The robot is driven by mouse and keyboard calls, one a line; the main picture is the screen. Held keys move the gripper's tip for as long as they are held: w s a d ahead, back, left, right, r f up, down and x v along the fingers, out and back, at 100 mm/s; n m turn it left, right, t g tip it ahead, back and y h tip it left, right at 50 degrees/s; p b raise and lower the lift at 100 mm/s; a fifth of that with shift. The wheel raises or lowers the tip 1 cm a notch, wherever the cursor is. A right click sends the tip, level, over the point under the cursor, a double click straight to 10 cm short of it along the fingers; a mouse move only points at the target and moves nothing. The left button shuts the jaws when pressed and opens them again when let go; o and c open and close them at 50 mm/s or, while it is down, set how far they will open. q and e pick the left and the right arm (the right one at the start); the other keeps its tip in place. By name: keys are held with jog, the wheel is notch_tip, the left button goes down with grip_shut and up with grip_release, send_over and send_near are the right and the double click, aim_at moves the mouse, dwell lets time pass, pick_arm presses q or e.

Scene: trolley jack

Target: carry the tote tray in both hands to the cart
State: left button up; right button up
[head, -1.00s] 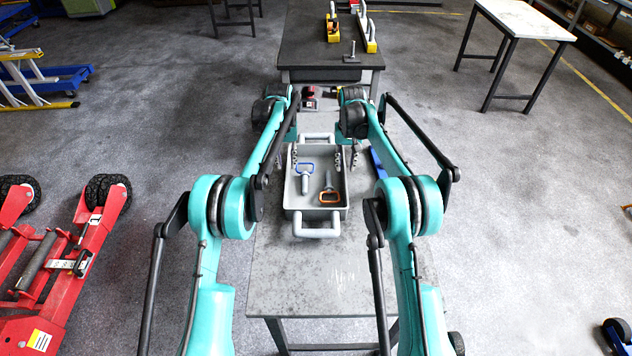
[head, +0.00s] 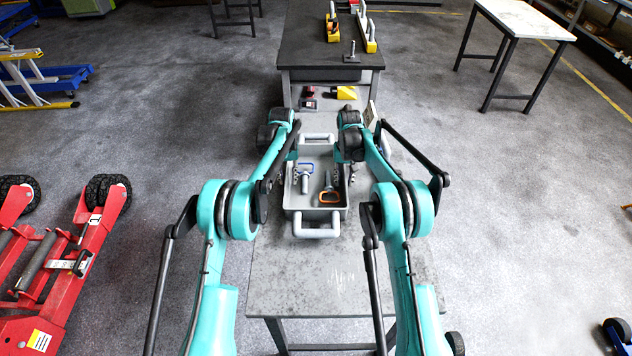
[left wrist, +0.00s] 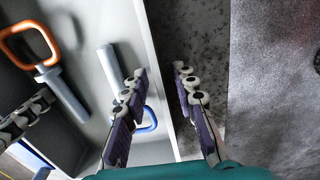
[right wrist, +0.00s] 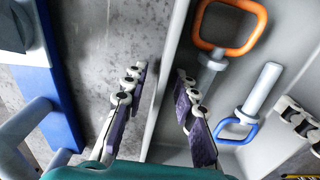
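The grey tote tray (head: 317,216) sits on the grey table, with light bar handles at its near and far ends. A blue-handled pin (head: 306,177) and an orange-handled pin (head: 330,190) lie in it. My left gripper (left wrist: 161,72) is open over the tray's left wall, one finger inside and one outside. My right gripper (right wrist: 161,72) is open over the right wall (right wrist: 170,65) in the same way. Gaps show between the fingers and the walls. In the head view, my arms partly hide both side walls. I cannot tell for sure which piece is the cart.
A dark-topped bench (head: 310,50) stands beyond the grey table (head: 330,285), with yellow tools on top. Small red and yellow items lie at the table's far end. A blue object (right wrist: 48,85) is right of the tray. A red jack (head: 60,260) stands left on the floor.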

pick_arm(q)
grip_shut()
pick_arm(e)
grip_shut()
pick_arm(q)
jog(key=shift+r, duration=0.2)
pick_arm(e)
jog(key=shift+r, duration=0.2)
